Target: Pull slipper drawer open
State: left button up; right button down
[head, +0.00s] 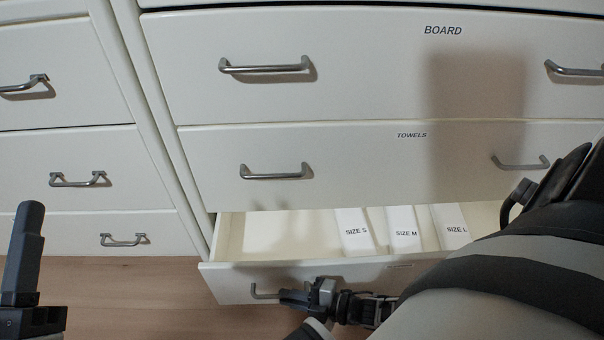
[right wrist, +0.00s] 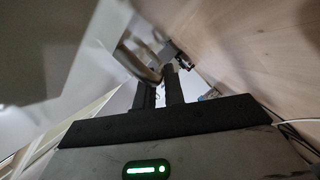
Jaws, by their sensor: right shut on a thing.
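The bottom drawer (head: 228,282) of the white middle cabinet is partly open. White boxes or dividers marked SIZE S (head: 353,232), SIZE M (head: 403,230) and SIZE L (head: 450,227) show inside it. Its own front label is too small and partly covered to read. My right gripper (head: 290,297) is shut on the drawer's left metal handle (head: 263,291); the handle (right wrist: 138,63) also shows at the fingers in the right wrist view. My right arm hides the right part of the drawer front. My left gripper (head: 28,255) is at the lower left, away from the drawer; its jaw opening is unclear.
Above are the shut TOWELS drawer (head: 350,180) and BOARD drawer (head: 350,75), with protruding metal handles. A neighbouring cabinet (head: 65,100) with shut drawers stands at the left. Bare wooden floor (head: 130,290) shows in front at the lower left.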

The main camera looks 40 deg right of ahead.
pick_arm(q)
jog(key=shift+s+r, duration=0.1)
jog(key=shift+s, duration=0.15)
pick_arm(e)
jog(key=c, duration=1.5)
grip_release()
jog(key=shift+d, duration=0.1)
pick_arm(q)
jog(key=shift+w, duration=0.1)
